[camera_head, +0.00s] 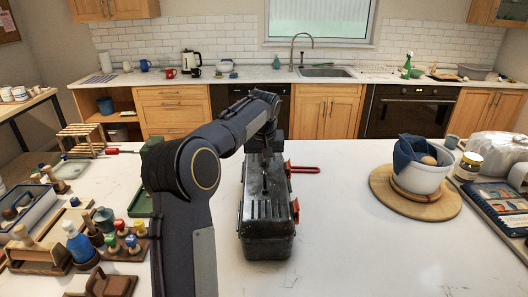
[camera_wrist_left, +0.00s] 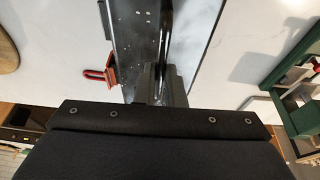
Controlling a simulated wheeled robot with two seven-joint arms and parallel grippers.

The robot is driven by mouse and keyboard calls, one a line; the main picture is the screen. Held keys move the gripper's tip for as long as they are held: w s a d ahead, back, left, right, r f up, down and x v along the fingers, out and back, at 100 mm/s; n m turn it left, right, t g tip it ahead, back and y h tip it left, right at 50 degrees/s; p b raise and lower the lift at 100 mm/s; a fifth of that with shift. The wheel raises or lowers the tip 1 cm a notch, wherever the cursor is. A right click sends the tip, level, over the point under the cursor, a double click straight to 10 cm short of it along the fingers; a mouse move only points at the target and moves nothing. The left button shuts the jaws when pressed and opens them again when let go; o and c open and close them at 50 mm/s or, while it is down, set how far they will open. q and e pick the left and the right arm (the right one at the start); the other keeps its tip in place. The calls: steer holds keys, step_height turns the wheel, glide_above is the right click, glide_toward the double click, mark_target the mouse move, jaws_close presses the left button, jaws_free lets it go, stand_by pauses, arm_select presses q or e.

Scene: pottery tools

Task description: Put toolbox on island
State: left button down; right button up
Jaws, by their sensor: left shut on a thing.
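The toolbox (camera_head: 267,222) is a dark grey metal box with orange-red latches on its right side. In the head view it is at the middle of the white island top (camera_head: 350,235), upright and seen end-on. I cannot tell whether it rests on the top or hangs just above it. My left gripper (camera_head: 265,152) is over its far end, shut on it, with the fingertips mostly hidden by my arm. In the left wrist view the toolbox (camera_wrist_left: 135,35) fills the upper middle, with the gripper fingers (camera_wrist_left: 160,85) against its handle bar. My right gripper is in neither view.
Pottery tools, stamps (camera_head: 125,240) and wooden trays crowd the island's left side. A green tray (camera_head: 140,203) is close left of the toolbox. A bowl with a blue cloth (camera_head: 420,178) stands on a round wooden board (camera_head: 440,208) at right. The front middle is clear.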

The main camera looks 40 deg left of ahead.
arm_select(q)
steer(key=shift+f, duration=0.1)
stand_by(0.3)
steer(key=c, duration=1.5)
jaws_free()
steer(key=shift+s+f, duration=0.1)
steer(key=shift+f, duration=0.1)
steer(key=v, duration=1.1)
steer(key=s+d+f+m+t+h, duration=0.1)
steer(key=s+d+m+t+h, duration=0.2)
steer(key=s+d, duration=0.9)
steer(key=s+d+f+m+h, duration=0.1)
steer(key=s+d+f, duration=0.3)
steer(key=s, duration=0.1)
steer(key=s+d+f+m+h, duration=0.1)
steer(key=s+d+f, duration=0.3)
steer(key=s+f, duration=0.1)
steer(key=s+d+f+m, duration=0.1)
steer(key=s+d+f, duration=0.3)
steer(key=s, duration=0.3)
steer(key=shift+s+d+f+h, duration=0.25)
steer(key=shift+d+f+h, duration=0.05)
steer(key=shift+f+h, duration=0.15)
